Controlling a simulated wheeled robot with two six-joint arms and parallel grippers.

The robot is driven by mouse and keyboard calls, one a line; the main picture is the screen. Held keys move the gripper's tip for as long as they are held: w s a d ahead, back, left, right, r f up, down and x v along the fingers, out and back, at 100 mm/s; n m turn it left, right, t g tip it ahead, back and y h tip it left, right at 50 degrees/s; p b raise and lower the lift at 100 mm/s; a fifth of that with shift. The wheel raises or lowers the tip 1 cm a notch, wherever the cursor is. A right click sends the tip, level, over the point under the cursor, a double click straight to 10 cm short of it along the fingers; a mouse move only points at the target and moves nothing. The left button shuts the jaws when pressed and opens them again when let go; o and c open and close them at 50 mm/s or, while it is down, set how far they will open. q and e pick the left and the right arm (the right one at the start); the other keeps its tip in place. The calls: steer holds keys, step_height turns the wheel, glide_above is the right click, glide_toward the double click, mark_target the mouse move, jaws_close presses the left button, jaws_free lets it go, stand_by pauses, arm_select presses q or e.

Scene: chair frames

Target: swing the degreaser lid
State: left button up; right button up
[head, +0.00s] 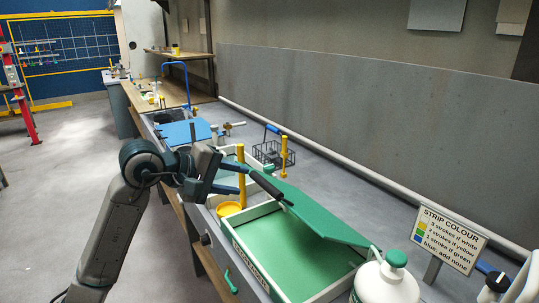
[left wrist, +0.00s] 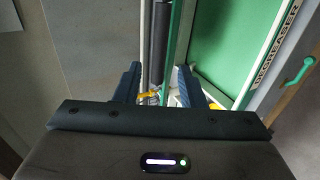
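The degreaser lid (head: 318,212) is a flat green panel, raised and tilted over an open tank (head: 262,228) with a pale rim and green inside. A black bar handle (head: 268,185) runs along the lid's near-left edge. In the left wrist view the handle (left wrist: 160,40) and the lid's thin green edge (left wrist: 174,45) lie beyond and between my fingers. My left gripper (head: 243,179) is open at the handle's far end; it also shows in the left wrist view (left wrist: 159,75). Whether a finger touches the handle cannot be told. My right gripper is not in view.
A yellow post (head: 241,160) and yellow dish (head: 229,208) stand close to the left gripper. Behind are a wire basket (head: 269,151) and another yellow post (head: 284,157). A white bottle with a green cap (head: 386,281) and a sign (head: 448,237) stand at right.

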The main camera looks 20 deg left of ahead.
mark_target(262, 183)
arm_select(q)
steer(key=p+x, duration=0.2)
steer(key=x, duration=0.5)
steer(key=shift+w+d+f, duration=0.15)
steer(key=shift+w+d, duration=0.1)
steer(key=shift+d, duration=0.1)
steer(key=shift+w+f, duration=0.15)
steer(key=shift+c, duration=1)
steer(key=c, duration=0.4)
steer(key=shift+d, duration=0.1)
steer(key=shift+c, duration=0.2)
